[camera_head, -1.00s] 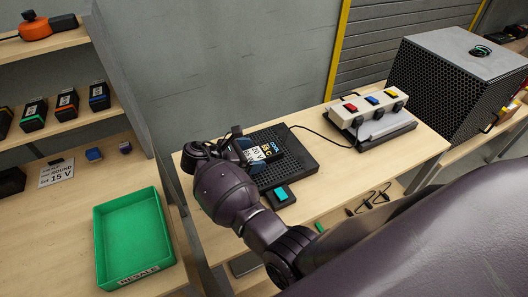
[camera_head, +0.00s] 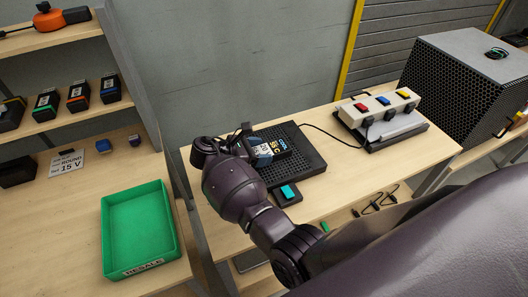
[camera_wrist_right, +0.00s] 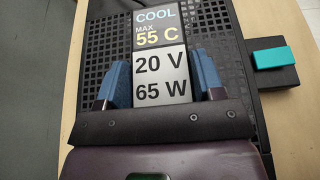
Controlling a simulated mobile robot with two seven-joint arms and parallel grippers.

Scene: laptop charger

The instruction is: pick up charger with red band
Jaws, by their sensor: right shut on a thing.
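My right gripper (camera_head: 258,152) is over the black perforated cooling pad (camera_head: 310,160). In the right wrist view its two blue fingers (camera_wrist_right: 163,85) are shut on a block with a grey label reading "20 V 65 W" (camera_wrist_right: 160,75), which looks like a charger. The pad's "COOL MAX 55 C" sign (camera_wrist_right: 157,27) lies just beyond it. I see no coloured band on the held block, and its sides are hidden. On the shelf at left stand black chargers, one with an orange-red band (camera_head: 78,97), one green (camera_head: 46,105), one blue (camera_head: 111,88). My left gripper is not in view.
An empty green RESALE tray (camera_head: 140,225) stands on the left table near a "ROUND 15 V" card (camera_head: 67,164). A teal button box (camera_head: 288,192) sits before the pad. A panel with red, blue and yellow buttons (camera_head: 383,102) and a mesh cage (camera_head: 465,85) are at right.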

